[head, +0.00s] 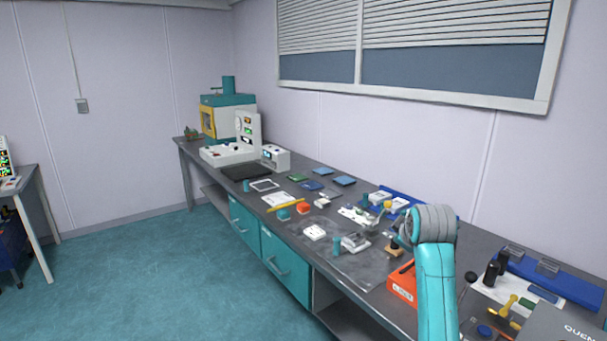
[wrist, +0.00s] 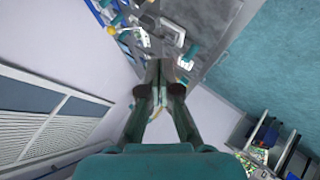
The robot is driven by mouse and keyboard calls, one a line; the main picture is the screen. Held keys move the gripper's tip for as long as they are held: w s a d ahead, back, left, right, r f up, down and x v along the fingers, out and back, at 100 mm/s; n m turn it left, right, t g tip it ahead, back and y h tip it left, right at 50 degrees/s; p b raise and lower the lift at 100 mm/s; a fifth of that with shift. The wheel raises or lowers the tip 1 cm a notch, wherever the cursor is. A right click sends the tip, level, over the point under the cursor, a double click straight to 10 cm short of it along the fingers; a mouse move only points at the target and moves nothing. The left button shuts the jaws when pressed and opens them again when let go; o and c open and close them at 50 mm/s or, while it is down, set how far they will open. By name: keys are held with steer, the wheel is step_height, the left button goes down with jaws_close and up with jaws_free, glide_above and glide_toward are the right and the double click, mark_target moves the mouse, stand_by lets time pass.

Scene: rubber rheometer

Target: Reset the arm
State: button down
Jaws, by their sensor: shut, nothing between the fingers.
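My arm is teal with a grey joint and reaches up in front of the bench on the right of the head view. In that view its gripper cannot be made out clearly. In the wrist view my gripper (wrist: 158,68) points away from the camera, its two dark fingers together at the tips with nothing held. The fingers are in the air, apart from the bench, which shows beyond the tips.
A long grey bench (head: 350,262) runs along the wall, crowded with small instruments. A teal and white machine (head: 228,118) stands at its far end. An orange box (head: 402,284) sits close beside my arm. The teal floor (head: 170,275) at left is clear.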

steer(key=s+a+f+m, duration=0.1)
steer(key=s+f, duration=0.4)
steer(key=f, duration=0.8)
steer(key=s+a+f+m+t, duration=0.1)
steer(key=s+a+f+m, duration=0.1)
steer(key=s+f, duration=0.9)
steer(key=s+a+f+m+t, duration=0.1)
steer(key=s+a+f, duration=0.1)
steer(key=s+f, duration=0.85)
steer(key=s+a+r+m+t+y, duration=0.1)
steer(key=s+r+m, duration=0.15)
steer(key=s, duration=1.95)
steer(key=s+r+m+t, duration=0.1)
steer(key=s+r, duration=0.4)
steer(key=s, duration=0.3)
steer(key=s+r+m, duration=0.2)
steer(key=s+r, duration=0.4)
steer(key=s, duration=0.3)
steer(key=shift+s+a+t, duration=0.15)
steer(key=shift+a+t, duration=0.25)
